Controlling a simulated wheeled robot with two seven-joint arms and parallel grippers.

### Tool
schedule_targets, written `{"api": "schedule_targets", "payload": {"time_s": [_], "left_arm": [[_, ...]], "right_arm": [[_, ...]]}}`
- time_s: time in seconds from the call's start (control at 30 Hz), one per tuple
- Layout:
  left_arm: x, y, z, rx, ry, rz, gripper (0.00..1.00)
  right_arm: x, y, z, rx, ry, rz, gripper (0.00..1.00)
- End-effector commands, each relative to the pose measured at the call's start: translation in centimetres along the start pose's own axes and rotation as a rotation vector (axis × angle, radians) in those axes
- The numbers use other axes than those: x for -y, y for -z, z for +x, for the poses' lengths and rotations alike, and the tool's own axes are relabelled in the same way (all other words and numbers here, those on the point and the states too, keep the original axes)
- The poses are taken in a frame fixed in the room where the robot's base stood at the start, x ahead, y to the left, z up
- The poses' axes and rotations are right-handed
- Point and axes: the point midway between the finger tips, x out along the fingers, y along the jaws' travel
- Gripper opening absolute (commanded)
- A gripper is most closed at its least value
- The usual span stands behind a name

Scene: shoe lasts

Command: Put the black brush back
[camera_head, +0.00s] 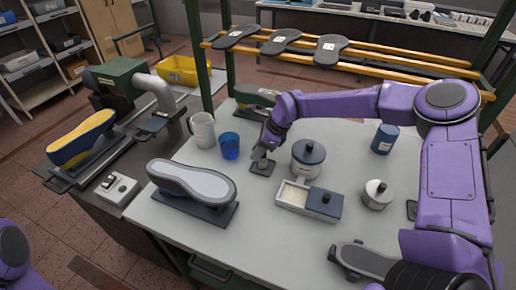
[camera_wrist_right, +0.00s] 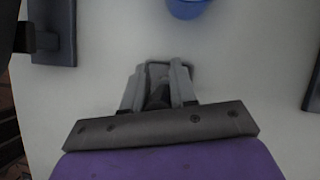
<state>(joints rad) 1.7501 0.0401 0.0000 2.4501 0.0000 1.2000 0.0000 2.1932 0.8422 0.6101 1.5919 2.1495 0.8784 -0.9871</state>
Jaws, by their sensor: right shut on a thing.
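My right gripper (camera_head: 263,155) points down at the middle of the pale table, just right of the blue cup. It is shut on a small dark thing, which I take to be the black brush; the fingers hide most of it. A small dark flat base (camera_head: 262,169) lies on the table right under the fingertips. In the wrist view my right gripper (camera_wrist_right: 158,88) has its fingers close together around a dark piece (camera_wrist_right: 158,94), with a grey rim just beyond them. I cannot tell whether the held thing touches the base. My left gripper is out of view.
Close by stand a blue cup (camera_head: 229,146), a white mug (camera_head: 202,130), a lidded grey pot (camera_head: 307,158) and a tray with a dark lid (camera_head: 309,199). A shoe last (camera_head: 192,182) lies front left. A small white pot (camera_head: 376,195) and blue jar (camera_head: 384,139) stand right.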

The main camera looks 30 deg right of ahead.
Motion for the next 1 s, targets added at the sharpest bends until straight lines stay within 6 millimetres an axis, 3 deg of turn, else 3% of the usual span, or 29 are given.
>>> {"api": "schedule_targets", "payload": {"time_s": [0.07, 0.1, 0.17, 0.43, 0.57, 0.8, 1.0], "left_arm": [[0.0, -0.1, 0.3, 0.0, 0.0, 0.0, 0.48], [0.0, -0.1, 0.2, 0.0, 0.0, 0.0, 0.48], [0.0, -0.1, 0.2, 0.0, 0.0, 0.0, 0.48], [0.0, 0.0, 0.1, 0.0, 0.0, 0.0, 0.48], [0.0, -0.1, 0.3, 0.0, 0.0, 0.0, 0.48], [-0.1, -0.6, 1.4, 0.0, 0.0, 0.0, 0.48], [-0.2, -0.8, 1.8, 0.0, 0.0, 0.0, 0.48]], "right_arm": [[0.0, 0.1, 0.3, 0.0, 0.0, 0.0, 0.0], [0.0, 0.1, 0.2, 0.0, 0.0, 0.0, 0.36], [0.0, 0.1, 0.1, 0.0, 0.0, 0.0, 0.52], [0.0, 0.0, 0.0, 0.0, 0.0, 0.0, 0.52], [0.1, -0.1, -1.1, 0.003, 0.003, 0.0, 0.52], [0.1, -0.1, -7.2, 0.006, 0.005, -0.001, 0.52], [0.0, 0.0, -11.0, 0.002, 0.002, 0.001, 0.52]]}}
